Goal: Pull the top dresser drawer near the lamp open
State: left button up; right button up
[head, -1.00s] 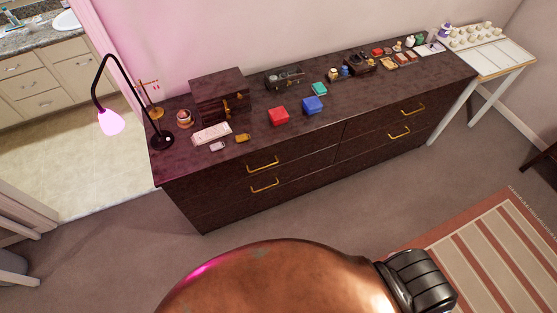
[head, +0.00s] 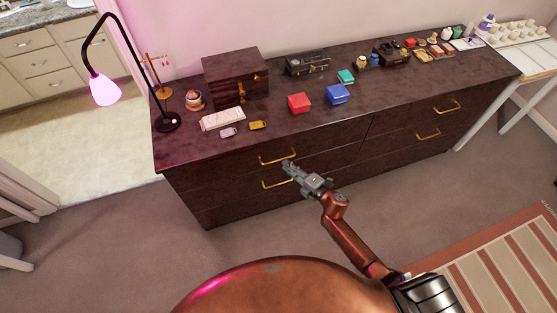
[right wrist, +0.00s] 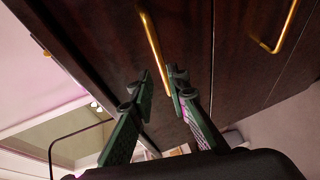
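The dark wood dresser (head: 330,115) has a black lamp (head: 172,122) with a glowing pink shade at its left end. The top drawer (head: 235,172) nearest the lamp looks shut. Its gold handle (head: 277,158) shows in the head view and also between the finger lines in the right wrist view (right wrist: 151,38). A lower gold handle (head: 272,184) sits below it, partly behind my gripper. My right gripper (head: 291,169) is open in front of this drawer, with its fingers (right wrist: 160,84) apart near one end of the upper handle. Contact cannot be told. My left gripper is out of view.
On the dresser top stand a wooden jewellery box (head: 236,80), a red box (head: 299,103), a blue box (head: 337,94) and small items near the front edge. A white table (head: 535,60) adjoins at the right. The carpet (head: 140,240) in front is clear.

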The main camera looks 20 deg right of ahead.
aim_at(280, 160)
jog(key=b+x, duration=0.1)
jog(key=x, duration=0.5)
jog(key=shift+f, duration=0.15)
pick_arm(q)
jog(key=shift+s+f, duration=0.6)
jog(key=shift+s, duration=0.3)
pick_arm(e)
grip_shut()
